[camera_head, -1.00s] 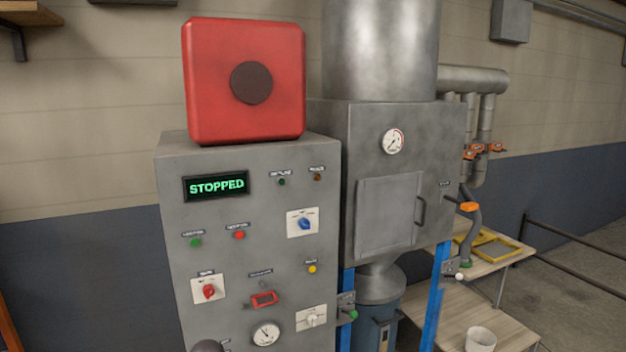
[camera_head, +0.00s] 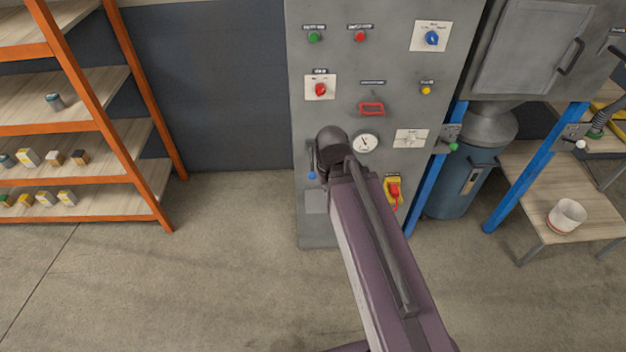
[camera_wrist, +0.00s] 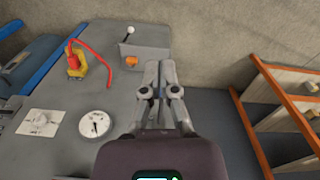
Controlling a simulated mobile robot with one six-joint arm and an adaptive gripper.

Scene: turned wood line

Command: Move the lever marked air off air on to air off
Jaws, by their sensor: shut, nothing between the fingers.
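I cannot read any "air off air on" label, so I cannot tell which lever it marks. On the grey control cabinet (camera_head: 345,60), a small lever with a blue knob (camera_head: 311,175) shows at the lower left, beside my arm. The wrist view shows a white ball-ended lever (camera_wrist: 130,30) and an orange part (camera_wrist: 131,62) near the cabinet's edge. My gripper (camera_wrist: 161,68) is shut and empty. In the picture its fingertips lie just right of the orange part, with no clear contact. My arm hides the gripper in the head view.
The cabinet also carries a gauge (camera_head: 365,143), a rotary switch (camera_head: 410,138) and a yellow switch with a red handle (camera_head: 393,192). Levers with a green knob (camera_head: 453,146) and a white knob (camera_head: 580,144) stand at right. Orange-framed shelves (camera_head: 75,130) stand left. Floor between is clear.

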